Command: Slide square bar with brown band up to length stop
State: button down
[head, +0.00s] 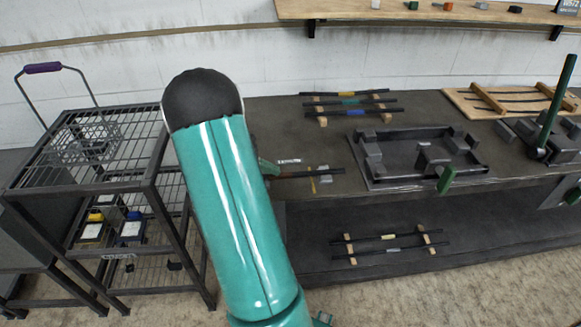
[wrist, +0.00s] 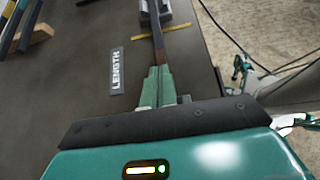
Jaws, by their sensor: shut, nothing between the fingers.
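A dark bar (head: 300,174) lies on the bench to the right of my arm in the head view, near the white LENGTH label. It also shows in the wrist view (wrist: 157,42), running away from my fingertips, with a brownish tint near its close end. A grey block (head: 323,169), perhaps the length stop, stands by its far part and also shows in the wrist view (wrist: 176,13). I cannot tell whether they touch. My gripper (wrist: 157,72) is shut and empty, its fingertips at the bar's near end; contact is unclear. In the head view my arm mostly hides it.
A yellow line (head: 313,185) crosses the bench near the block. Banded bars lie on wooden rests (head: 318,121) behind, and others on the lower shelf (head: 310,262). A dark fixture tray (head: 375,183) stands to the right. A wire-topped cart (head: 150,185) stands left.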

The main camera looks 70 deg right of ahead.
jog(key=shift+w+a+f, duration=0.55)
jog(key=shift+w+a, duration=0.1)
jog(key=shift+w, duration=0.05)
jog(key=shift+r, duration=0.1)
jog(key=shift+w+r, duration=0.25)
jog(key=shift+r, duration=0.7)
jog(key=v, duration=1.2)
jog(key=shift+w+a, duration=0.2)
jog(key=shift+w, duration=0.2)
jog(key=shift+r, duration=0.1)
